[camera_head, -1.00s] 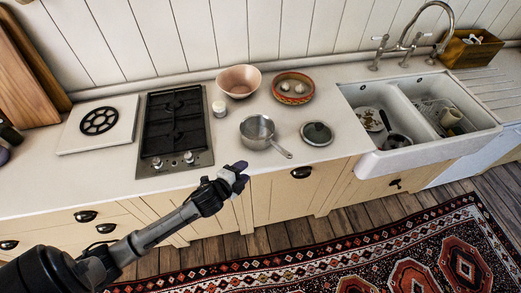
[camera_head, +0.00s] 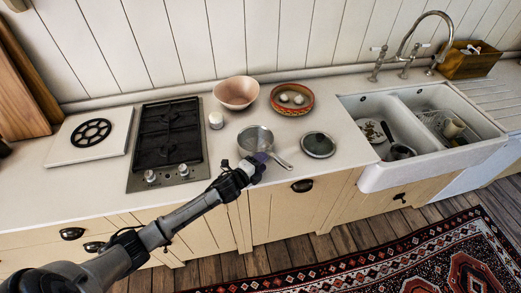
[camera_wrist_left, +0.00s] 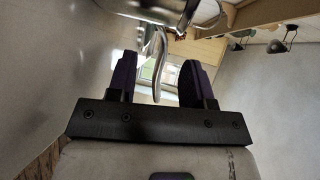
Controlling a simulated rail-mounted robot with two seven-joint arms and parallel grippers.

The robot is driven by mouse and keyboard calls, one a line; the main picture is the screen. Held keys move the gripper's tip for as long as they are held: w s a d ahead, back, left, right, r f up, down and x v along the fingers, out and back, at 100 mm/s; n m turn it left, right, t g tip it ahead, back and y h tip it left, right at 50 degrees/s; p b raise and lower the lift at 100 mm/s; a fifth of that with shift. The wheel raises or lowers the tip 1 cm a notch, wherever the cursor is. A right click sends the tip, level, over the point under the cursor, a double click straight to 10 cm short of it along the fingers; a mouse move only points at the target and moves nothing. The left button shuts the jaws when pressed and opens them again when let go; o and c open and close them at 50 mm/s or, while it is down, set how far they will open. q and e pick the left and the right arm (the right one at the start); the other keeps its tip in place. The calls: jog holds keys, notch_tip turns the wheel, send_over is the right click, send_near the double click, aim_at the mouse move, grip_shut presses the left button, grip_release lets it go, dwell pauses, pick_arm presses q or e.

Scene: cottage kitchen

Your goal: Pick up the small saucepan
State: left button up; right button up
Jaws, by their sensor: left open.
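The small saucepan (camera_head: 255,138) is grey metal and stands on the worktop, its handle (camera_head: 281,161) pointing to the front right. My left gripper (camera_head: 258,163) is at the pan's front side, close to the handle. In the left wrist view the left gripper (camera_wrist_left: 158,78) is open, with a dark purple finger on each side. The handle (camera_wrist_left: 160,65) shows in the gap between them, and part of the pan's body (camera_wrist_left: 170,12) is at the top edge. I cannot tell whether a finger touches the handle. My right gripper is not in view.
A round lid (camera_head: 318,144) lies right of the pan. Behind stand a pink bowl (camera_head: 236,92) and a patterned bowl (camera_head: 291,99) with pale round items. A small white jar (camera_head: 216,120) and gas hob (camera_head: 168,140) are left, the sink (camera_head: 372,181) right.

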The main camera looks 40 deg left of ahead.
aim_at(270, 155)
pick_arm(q)
jog(key=shift+w+d+f, duration=0.1)
jog(key=shift+w+f, duration=0.05)
jog(key=shift+w, duration=1.2)
jog(key=shift+w+d+f, duration=0.1)
jog(key=shift+w, duration=1.2)
jog(key=c, duration=0.9)
grip_shut()
jog(key=shift+r, duration=0.15)
